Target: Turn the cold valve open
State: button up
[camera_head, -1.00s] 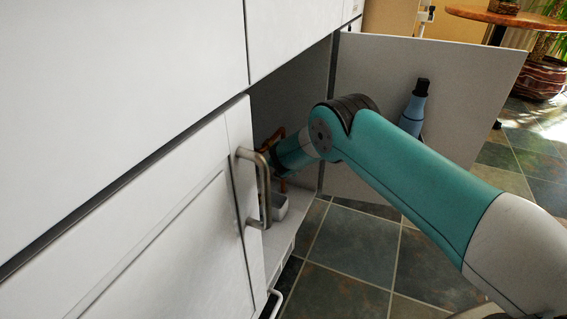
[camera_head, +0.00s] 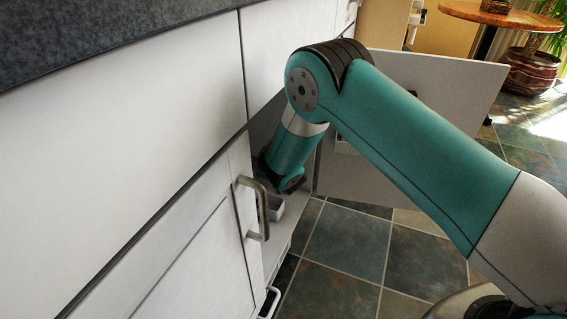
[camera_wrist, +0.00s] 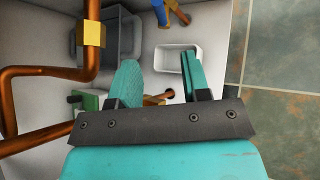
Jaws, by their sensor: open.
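In the wrist view my gripper (camera_wrist: 158,64) is open and empty, with its two teal fingers reaching over the cabinet's inside. A blue part (camera_wrist: 160,11), which looks like the cold valve's handle, shows at the top edge beside a copper-coloured piece, beyond my fingertips and cut off by the frame. A short copper stub (camera_wrist: 158,99) shows between the fingers, lower down. In the head view my wrist points down into the open cabinet, and my arm hides the gripper and valve.
Copper pipes with a brass fitting (camera_wrist: 92,33) run on the left of the wrist view. A green part (camera_wrist: 90,101), a grey bin (camera_wrist: 121,38) and a white tray (camera_wrist: 178,60) are near. The open cabinet door (camera_head: 440,150) stands behind my arm. Tiled floor (camera_head: 345,245) is clear.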

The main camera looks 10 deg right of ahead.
jog(key=shift+p+v, duration=0.3)
jog(key=shift+v, duration=1.2)
